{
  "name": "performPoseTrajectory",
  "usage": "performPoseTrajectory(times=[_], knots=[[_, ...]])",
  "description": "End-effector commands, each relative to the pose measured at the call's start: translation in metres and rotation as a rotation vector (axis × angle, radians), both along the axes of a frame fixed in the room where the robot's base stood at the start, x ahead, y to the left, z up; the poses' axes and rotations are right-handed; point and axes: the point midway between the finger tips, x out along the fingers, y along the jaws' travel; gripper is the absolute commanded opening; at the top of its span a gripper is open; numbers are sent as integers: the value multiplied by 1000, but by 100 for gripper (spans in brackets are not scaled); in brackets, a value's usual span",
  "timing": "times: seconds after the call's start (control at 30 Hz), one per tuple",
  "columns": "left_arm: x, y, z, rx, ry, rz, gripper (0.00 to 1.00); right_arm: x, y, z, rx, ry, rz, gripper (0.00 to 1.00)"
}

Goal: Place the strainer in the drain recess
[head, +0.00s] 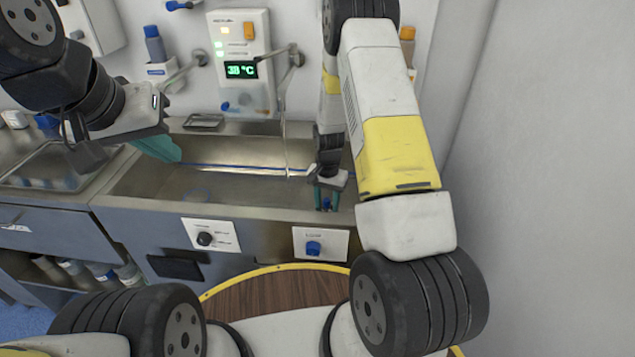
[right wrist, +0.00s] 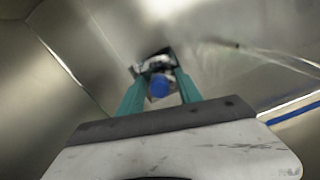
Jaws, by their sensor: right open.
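The strainer (right wrist: 158,88) shows in the right wrist view as a blue knob with shiny metal around it, low in the steel basin. A dark-edged patch around the metal looks like the drain recess (right wrist: 137,70), mostly covered; I cannot tell whether the strainer is seated. My right gripper (right wrist: 160,84) is open, its teal fingers on either side of the blue knob. In the head view my right gripper (head: 328,196) points down into the basin, with a bit of blue between its fingers. My left gripper (head: 160,149) is over the basin's left end; its jaw state is unclear.
A small metal dish (head: 203,121) sits on the back ledge. A wall control unit (head: 240,65) with a thin spout pipe stands behind. Front knobs are on the basin's face.

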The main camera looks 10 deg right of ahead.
Motion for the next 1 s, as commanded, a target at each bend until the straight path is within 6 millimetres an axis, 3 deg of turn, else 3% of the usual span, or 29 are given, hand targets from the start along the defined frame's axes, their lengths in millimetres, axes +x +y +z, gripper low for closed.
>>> performPoseTrajectory(times=[0.17,0.5,0.83,0.93,1.0], knots=[[0,0,0,0,0,0,0,2,0,18,0,-4,0,44],[0,0,0,0,0,0,0,1,0,90,0,-4,0,44],[0,0,0,0,0,0,0,-1,1,132,6,-12,6,44],[0,0,0,0,0,0,0,-6,2,160,26,-42,28,44],[0,0,0,0,0,0,0,-15,4,191,48,-80,59,44]])
